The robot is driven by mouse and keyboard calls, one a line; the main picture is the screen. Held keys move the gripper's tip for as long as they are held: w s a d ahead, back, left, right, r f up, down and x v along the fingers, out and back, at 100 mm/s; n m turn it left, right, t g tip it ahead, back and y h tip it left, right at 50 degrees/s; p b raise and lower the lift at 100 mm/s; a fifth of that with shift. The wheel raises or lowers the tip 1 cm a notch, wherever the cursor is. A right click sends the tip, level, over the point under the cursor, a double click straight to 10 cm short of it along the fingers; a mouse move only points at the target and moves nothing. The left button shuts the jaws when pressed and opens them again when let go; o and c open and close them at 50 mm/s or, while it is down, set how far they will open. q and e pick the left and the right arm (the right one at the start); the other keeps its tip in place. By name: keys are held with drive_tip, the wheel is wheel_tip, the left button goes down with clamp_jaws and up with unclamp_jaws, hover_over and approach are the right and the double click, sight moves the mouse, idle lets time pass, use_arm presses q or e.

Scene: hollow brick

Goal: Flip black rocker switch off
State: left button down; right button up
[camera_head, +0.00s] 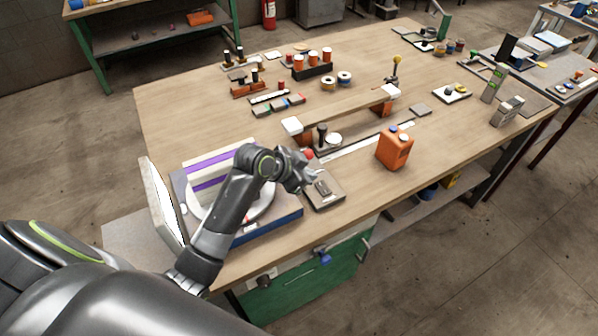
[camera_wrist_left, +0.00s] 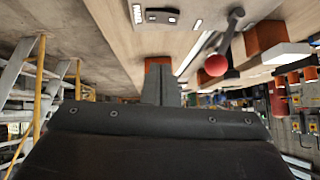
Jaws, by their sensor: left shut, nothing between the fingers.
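A small grey-beige box with a dark rocker switch (camera_head: 322,187) on top sits near the front edge of the workbench. In the left wrist view a dark oblong part, likely the same switch (camera_wrist_left: 162,15), shows at the top, beyond the fingers. Which way the rocker is tilted is too small to tell. My left gripper (camera_head: 306,184) is just left of the switch box and above the bench. Its fingers (camera_wrist_left: 160,68) are together and empty. I cannot tell whether they touch the box. My right gripper is not in view.
A red ball knob (camera_wrist_left: 215,65) on a lever stands close by. An orange canister (camera_head: 394,148) stands to the right of the box. A blue-edged base with a round plate and purple-striped block (camera_head: 212,172) lies under my left arm. Bare wood lies right of the box.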

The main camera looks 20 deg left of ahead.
use_arm(q)
drive_tip(key=v, duration=0.4)
drive_tip(key=shift+s, duration=0.1)
drive_tip(key=w+a+b, duration=0.1)
drive_tip(key=b, duration=0.2)
drive_tip(key=shift+a, duration=0.1)
idle(0.4)
drive_tip(key=shift+r, duration=0.1)
